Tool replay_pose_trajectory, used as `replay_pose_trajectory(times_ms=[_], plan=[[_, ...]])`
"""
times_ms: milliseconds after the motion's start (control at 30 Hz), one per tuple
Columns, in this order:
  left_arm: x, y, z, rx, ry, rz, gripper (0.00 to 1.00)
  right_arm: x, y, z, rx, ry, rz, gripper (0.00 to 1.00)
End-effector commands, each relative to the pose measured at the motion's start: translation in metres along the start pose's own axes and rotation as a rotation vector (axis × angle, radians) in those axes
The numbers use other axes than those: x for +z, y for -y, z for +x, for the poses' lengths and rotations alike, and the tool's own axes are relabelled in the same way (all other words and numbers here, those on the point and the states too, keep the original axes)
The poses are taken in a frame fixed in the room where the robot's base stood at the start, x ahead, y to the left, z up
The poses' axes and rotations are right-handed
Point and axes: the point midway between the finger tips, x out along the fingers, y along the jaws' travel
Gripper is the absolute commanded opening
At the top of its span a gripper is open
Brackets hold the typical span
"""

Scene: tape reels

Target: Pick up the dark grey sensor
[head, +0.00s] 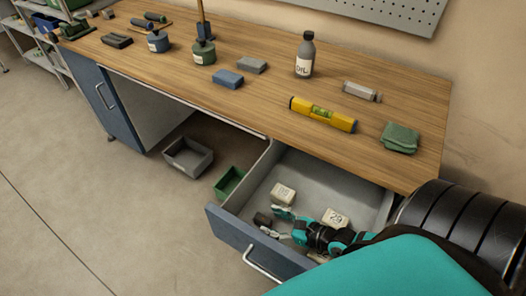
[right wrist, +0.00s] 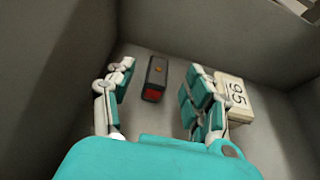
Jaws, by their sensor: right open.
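The dark grey sensor (head: 262,219) lies in the open drawer, near its front left part. In the right wrist view the sensor (right wrist: 155,75) is a small dark box with a red end and an orange mark. My right gripper (head: 277,222) reaches into the drawer from the right. Its teal and white fingers (right wrist: 160,88) are open, one on each side of the sensor, with gaps on both sides. I cannot tell its exact height above the drawer floor. My left gripper is not in view.
The drawer (head: 377,205) also holds a cream numbered block (head: 283,194) and another (head: 336,218). One numbered block (right wrist: 235,97) is close beside the right finger. Drawer walls surround the gripper. The wooden worktop (head: 290,140) holds bottles, a yellow level (head: 323,114) and a green cloth (head: 400,137).

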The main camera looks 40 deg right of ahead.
Motion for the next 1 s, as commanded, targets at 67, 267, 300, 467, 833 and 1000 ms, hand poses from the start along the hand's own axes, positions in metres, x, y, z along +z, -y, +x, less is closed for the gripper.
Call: replay_pose_trajectory(times_ms=[67, 267, 300, 467, 833, 1000], plan=[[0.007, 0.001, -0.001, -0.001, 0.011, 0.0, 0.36, 0.001, 0.0, 0.009, -0.001, 0.002, 0.001, 0.54], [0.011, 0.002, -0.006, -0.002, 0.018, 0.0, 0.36, 0.001, 0.0, 0.039, -0.002, 0.004, -0.001, 0.54], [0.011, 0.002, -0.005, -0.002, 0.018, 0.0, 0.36, 0.0, -0.001, 0.044, -0.002, 0.004, -0.001, 0.54], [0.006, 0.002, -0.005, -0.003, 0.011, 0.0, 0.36, -0.001, -0.001, 0.057, -0.001, 0.001, -0.001, 0.54], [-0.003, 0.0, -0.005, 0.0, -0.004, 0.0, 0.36, -0.002, -0.001, 0.057, 0.0, 0.001, -0.002, 0.34], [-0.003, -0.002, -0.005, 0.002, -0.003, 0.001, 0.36, -0.002, -0.001, 0.057, 0.0, 0.001, -0.002, 0.12]])
